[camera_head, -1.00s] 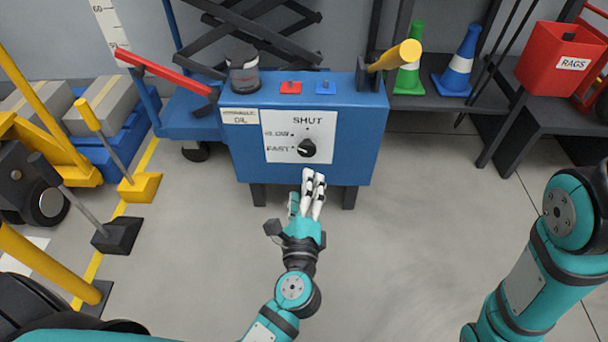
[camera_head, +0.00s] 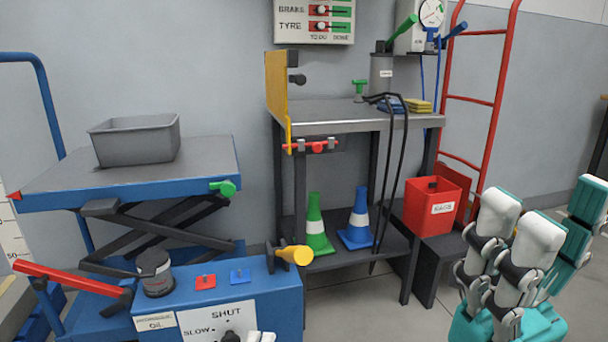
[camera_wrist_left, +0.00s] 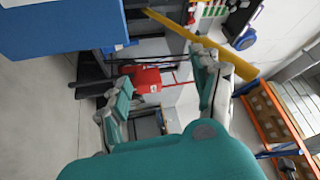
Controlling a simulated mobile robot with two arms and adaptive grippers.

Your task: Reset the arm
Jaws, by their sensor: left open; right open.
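My right gripper (camera_head: 545,215) is open and empty at the lower right of the head view, its white and teal fingers pointing up and spread apart. My left gripper (camera_head: 262,337) shows in the head view only as white fingertips at the bottom edge, in front of the blue control box (camera_head: 270,305). In the left wrist view the left gripper (camera_wrist_left: 160,65) is open, with nothing between its fingers. The box's black dial (camera_head: 230,337) is partly cut off at the bottom edge.
The blue lift table (camera_head: 60,200) carries a grey bin (camera_head: 137,142) at left. A grey workbench (camera_head: 345,115) stands behind, with a green cone (camera_head: 315,225) and a blue cone (camera_head: 358,220) below. The red rags bin (camera_head: 432,205) is at right. A red hand truck (camera_head: 490,100) leans against the wall.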

